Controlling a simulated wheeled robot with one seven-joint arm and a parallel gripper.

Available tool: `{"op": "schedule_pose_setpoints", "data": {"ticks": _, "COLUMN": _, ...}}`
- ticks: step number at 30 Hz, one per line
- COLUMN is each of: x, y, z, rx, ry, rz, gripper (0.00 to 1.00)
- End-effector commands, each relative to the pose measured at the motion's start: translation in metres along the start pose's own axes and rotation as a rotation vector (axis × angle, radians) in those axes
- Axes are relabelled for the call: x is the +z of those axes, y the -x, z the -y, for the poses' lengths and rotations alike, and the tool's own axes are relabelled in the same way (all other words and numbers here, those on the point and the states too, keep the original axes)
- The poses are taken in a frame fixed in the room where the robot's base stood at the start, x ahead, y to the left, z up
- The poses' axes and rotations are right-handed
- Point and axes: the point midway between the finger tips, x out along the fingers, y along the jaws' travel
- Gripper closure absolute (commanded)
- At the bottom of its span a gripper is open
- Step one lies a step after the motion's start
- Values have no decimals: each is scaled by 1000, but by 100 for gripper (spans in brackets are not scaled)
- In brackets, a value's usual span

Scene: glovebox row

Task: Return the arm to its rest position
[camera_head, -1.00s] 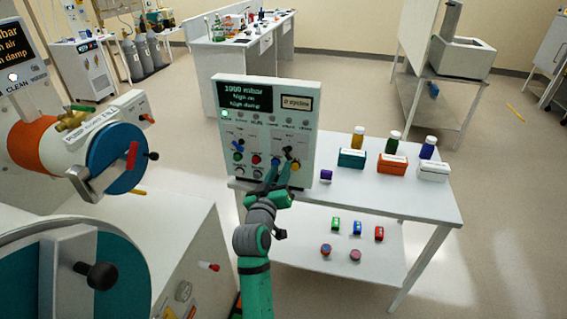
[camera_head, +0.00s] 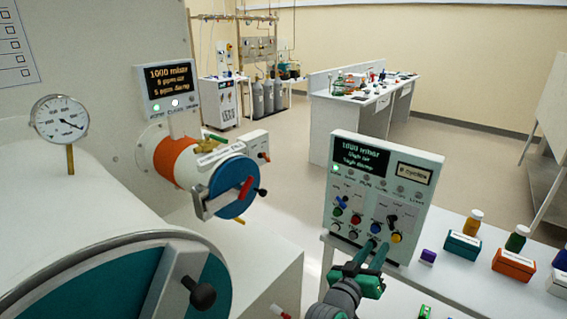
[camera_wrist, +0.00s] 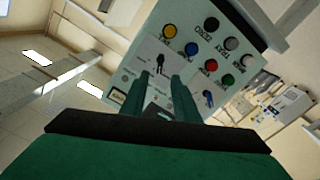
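My green gripper (camera_head: 371,249) is in front of the lower part of a control panel (camera_head: 408,167) with coloured buttons, switches and a small screen. In the wrist view the two fingers of my gripper (camera_wrist: 160,88) stand apart with nothing between them, pointing at the panel's face (camera_wrist: 200,50). A black switch (camera_wrist: 160,62) shows just beyond the fingertips. I cannot tell whether a fingertip touches the panel. My arm reaches up from the bottom edge of the head view, and most of it is out of frame.
The panel stands on a white table (camera_head: 455,222) with bottles and small boxes, including a green box (camera_head: 462,246) and an orange box (camera_head: 513,263). At left are a round door with a black knob (camera_head: 202,294) and a blue-capped chamber (camera_head: 233,187). Open floor lies behind.

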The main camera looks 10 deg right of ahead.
Motion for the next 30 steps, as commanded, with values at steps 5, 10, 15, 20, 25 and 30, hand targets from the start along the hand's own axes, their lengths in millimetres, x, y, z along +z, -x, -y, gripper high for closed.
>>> {"op": "schedule_pose_setpoints", "data": {"ticks": 5, "x": 22, "y": 22, "z": 25, "rx": -61, "ry": 19, "rz": -18, "gripper": 72}}
{"op": "schedule_pose_setpoints", "data": {"ticks": 10, "x": 61, "y": 67, "z": 62, "rx": -174, "ry": 37, "rz": -54, "gripper": 72}}
{"op": "schedule_pose_setpoints", "data": {"ticks": 15, "x": 97, "y": 120, "z": 91, "rx": -290, "ry": 39, "rz": -87, "gripper": 72}}
{"op": "schedule_pose_setpoints", "data": {"ticks": 20, "x": 129, "y": 174, "z": 110, "rx": -398, "ry": 27, "rz": -106, "gripper": 72}}
{"op": "schedule_pose_setpoints", "data": {"ticks": 25, "x": 158, "y": 235, "z": 120, "rx": -506, "ry": 0, "rz": -118, "gripper": 72}}
{"op": "schedule_pose_setpoints", "data": {"ticks": 30, "x": 181, "y": 295, "z": 119, "rx": -605, "ry": -41, "rz": -118, "gripper": 72}}
